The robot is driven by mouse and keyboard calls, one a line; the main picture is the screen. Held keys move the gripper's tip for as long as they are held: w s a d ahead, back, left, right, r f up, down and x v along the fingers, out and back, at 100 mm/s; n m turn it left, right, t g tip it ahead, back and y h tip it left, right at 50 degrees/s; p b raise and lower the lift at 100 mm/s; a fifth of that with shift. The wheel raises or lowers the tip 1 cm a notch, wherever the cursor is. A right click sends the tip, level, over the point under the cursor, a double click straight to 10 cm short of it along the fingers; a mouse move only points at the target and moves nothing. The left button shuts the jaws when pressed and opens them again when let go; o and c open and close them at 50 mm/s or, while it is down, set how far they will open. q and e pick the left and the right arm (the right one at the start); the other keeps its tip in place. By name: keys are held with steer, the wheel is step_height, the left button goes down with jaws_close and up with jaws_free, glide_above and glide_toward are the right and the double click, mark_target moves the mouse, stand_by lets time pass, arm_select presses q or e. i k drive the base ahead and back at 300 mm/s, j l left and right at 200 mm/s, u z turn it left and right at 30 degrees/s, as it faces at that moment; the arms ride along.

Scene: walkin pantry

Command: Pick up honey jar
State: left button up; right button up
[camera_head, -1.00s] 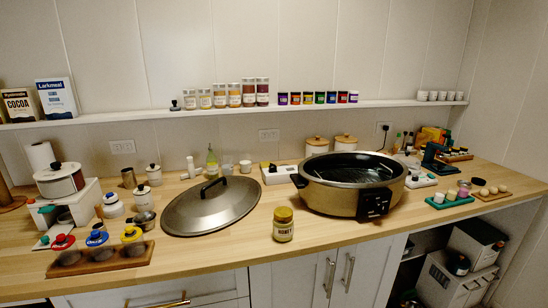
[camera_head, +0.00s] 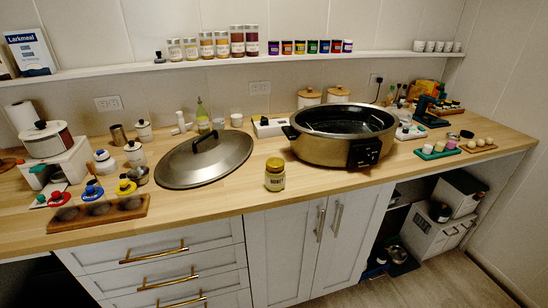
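The honey jar (camera_head: 275,175) stands upright near the front edge of the wooden counter (camera_head: 225,198). It is a small yellowish jar with a gold lid and a label reading honey. It stands between the large lid and the slow cooker, apart from both. Nothing covers it. Neither of my grippers shows in the head view.
A large metal lid (camera_head: 205,162) lies left of the jar. A big slow cooker (camera_head: 345,148) stands right and behind it. Cabinets and drawers (camera_head: 165,265) are below. The counter directly around the jar is clear.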

mark_target(275, 171)
steer(key=i+l, duration=0.75)
steer(key=i+l+z, duration=0.05)
